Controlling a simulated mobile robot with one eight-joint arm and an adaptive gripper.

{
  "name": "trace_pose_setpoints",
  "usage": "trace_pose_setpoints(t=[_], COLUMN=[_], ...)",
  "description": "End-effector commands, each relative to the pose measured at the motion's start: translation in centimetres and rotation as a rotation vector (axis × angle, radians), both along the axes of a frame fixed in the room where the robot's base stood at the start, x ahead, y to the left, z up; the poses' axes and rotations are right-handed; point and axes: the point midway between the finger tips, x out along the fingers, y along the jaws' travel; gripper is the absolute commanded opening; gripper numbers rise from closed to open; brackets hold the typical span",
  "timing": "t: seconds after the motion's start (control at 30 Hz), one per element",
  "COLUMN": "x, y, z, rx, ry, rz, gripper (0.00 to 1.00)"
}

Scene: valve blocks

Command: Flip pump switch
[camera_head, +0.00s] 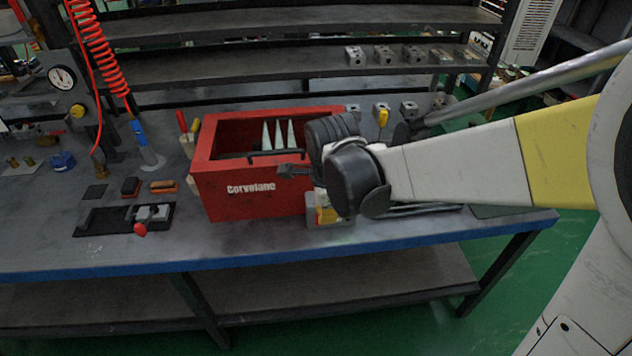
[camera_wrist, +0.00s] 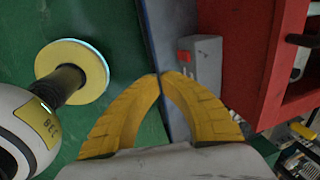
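My gripper (camera_wrist: 161,75) shows in the wrist view with two yellow fingers whose tips meet, with nothing seen between them. A grey block (camera_wrist: 203,70) with a small red patch stands just right of the fingertips, between the bench edge and the red box; it may be the pump switch, but I cannot tell. Whether the fingertips touch it is unclear. In the head view a grey block (camera_head: 338,222) shows in front of the red box, below my arm's dark wrist. My arm hides most of the gripper there.
The red Corvelane box (camera_head: 240,190), open on top, stands on the bench (camera_head: 250,240); it also shows in the wrist view (camera_wrist: 262,60). A black fixture with a red knob (camera_head: 140,229) lies left of it. Green floor lies beyond the bench edge. Shelves with metal blocks stand behind.

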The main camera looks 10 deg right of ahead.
Motion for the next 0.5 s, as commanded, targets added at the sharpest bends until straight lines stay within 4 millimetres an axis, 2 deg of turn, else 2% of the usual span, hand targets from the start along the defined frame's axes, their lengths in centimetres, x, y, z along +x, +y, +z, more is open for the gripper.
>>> trace_pose_setpoints(t=[0.27,0.5], x=[-0.9,-0.89], y=[-0.7,-0.69], z=[-0.01,-0.36], rx=[0.001,0.001], ry=[-0.004,-0.004], rz=[-0.002,-0.001], gripper=[0.0,0.0])
